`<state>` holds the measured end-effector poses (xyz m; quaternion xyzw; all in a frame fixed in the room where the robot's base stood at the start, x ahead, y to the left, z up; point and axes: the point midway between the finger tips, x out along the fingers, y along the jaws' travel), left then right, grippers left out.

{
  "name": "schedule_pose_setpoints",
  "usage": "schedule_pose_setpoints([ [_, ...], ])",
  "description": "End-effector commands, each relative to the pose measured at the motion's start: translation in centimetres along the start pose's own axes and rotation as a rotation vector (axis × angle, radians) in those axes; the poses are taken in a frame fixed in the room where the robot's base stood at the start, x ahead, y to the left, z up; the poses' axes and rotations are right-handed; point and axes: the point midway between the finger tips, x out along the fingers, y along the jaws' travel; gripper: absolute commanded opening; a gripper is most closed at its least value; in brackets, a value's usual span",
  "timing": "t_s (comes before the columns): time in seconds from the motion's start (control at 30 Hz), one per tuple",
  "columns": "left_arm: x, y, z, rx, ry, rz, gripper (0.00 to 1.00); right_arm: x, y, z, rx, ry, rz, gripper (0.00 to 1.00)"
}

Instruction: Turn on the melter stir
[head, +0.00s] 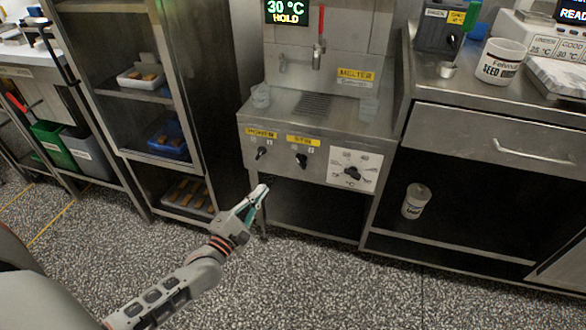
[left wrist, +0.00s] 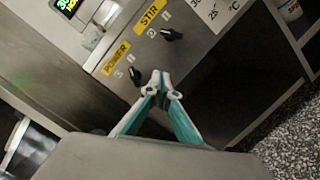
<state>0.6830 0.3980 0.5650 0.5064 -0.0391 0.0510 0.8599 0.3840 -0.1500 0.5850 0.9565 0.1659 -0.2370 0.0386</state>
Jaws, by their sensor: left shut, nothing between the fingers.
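The melter (head: 335,111) is a steel unit with a yellow MELTER label and a green display reading 30 °C HOLD. Its front panel has a black knob under a yellow POWER label (head: 261,134), the black stir knob (head: 302,160) under a yellow STIR label, and a temperature dial (head: 352,173) on a white plate. In the left wrist view the stir knob (left wrist: 172,35) is up and to the right of the power knob (left wrist: 135,76). My left gripper (head: 262,190) is shut and empty, below and in front of the panel, apart from both knobs. The right gripper is out of view.
A steel rack (head: 160,95) with trays stands left of the melter. A counter with a drawer (head: 490,135) stands at the right, holding a white seed tub (head: 499,62) and a scale. Another white tub (head: 415,202) is on the shelf below. The floor in front is clear.

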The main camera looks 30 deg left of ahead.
Motion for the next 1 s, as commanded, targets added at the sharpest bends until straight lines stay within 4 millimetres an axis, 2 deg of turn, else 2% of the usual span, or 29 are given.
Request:
schedule_pose_setpoints([
  [0.33, 0.2, 0.2, 0.1, -0.003, -0.001, 0.004, 0.00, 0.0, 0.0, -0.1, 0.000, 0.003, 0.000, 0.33],
  [0.47, 1.0, 0.1, 0.0, -0.002, 0.000, 0.002, 0.00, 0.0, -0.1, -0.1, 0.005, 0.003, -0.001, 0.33],
  [1.0, 10.2, -0.2, -0.1, -0.002, 0.002, -0.001, 0.00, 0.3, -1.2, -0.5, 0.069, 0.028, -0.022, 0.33],
])
